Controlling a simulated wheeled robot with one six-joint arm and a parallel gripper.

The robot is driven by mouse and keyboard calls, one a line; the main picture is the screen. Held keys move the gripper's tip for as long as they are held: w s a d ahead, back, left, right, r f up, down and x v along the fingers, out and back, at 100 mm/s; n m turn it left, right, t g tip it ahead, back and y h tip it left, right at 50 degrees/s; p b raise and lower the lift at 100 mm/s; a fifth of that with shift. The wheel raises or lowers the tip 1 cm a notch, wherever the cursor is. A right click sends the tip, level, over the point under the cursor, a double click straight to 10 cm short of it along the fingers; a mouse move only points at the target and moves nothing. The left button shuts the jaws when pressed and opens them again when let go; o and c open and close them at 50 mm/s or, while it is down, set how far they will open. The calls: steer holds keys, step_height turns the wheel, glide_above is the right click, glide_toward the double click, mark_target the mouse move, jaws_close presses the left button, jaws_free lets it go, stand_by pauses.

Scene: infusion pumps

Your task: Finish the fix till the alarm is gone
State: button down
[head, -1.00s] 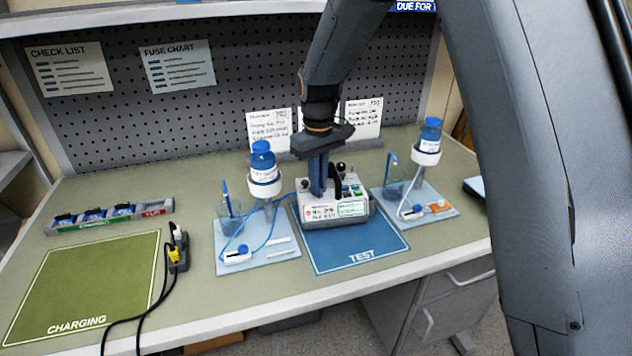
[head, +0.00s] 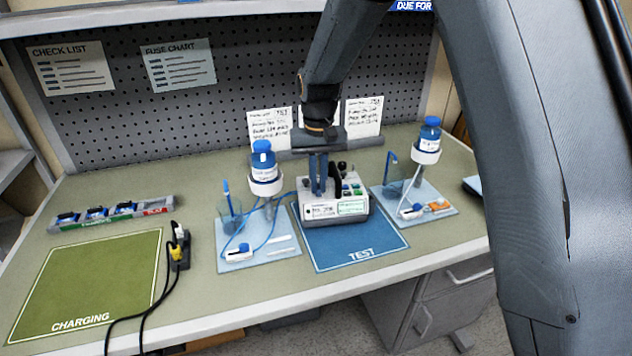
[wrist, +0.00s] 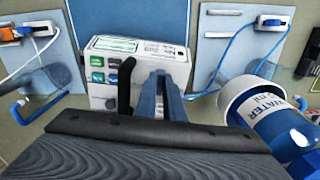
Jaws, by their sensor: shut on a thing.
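The white infusion pump (head: 337,207) stands upright on the blue TEST mat (head: 361,248), its lit screen (head: 351,208) facing front. In the wrist view the pump (wrist: 150,52) is seen from above, with green and blue buttons (wrist: 97,70) and a black upright handle-like part (wrist: 125,85). My gripper (head: 318,190) points down at the top of the pump, left of that black part. In the wrist view its fingers (wrist: 165,98) are close together over the pump's top. They are shut on a small part there, which the fingers hide. The screen text is too small to read.
A black cable with a plug (head: 179,246) lies beside the green CHARGING mat (head: 85,285). A sorted bin rack (head: 110,216) stands at left.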

mark_target(318, 186)
steer(key=c, duration=1.9)
jaws_free()
steer(key=shift+o, duration=0.2)
steer(key=shift+r+b, duration=1.15)
steer(key=shift+r, duration=2.8)
steer(key=s+d+f, duration=0.4)
steer(key=s+d, duration=0.4)
steer(key=s, duration=0.3)
steer(key=s+d+f+m+t, duration=0.1)
steer(key=s+d+f, duration=0.3)
steer(key=s+d, duration=0.4)
steer(key=s, duration=0.3)
steer(key=shift+s+d+f, duration=0.2)
steer(key=shift+s+d, duration=0.15)
steer(key=shift+s, duration=0.05)
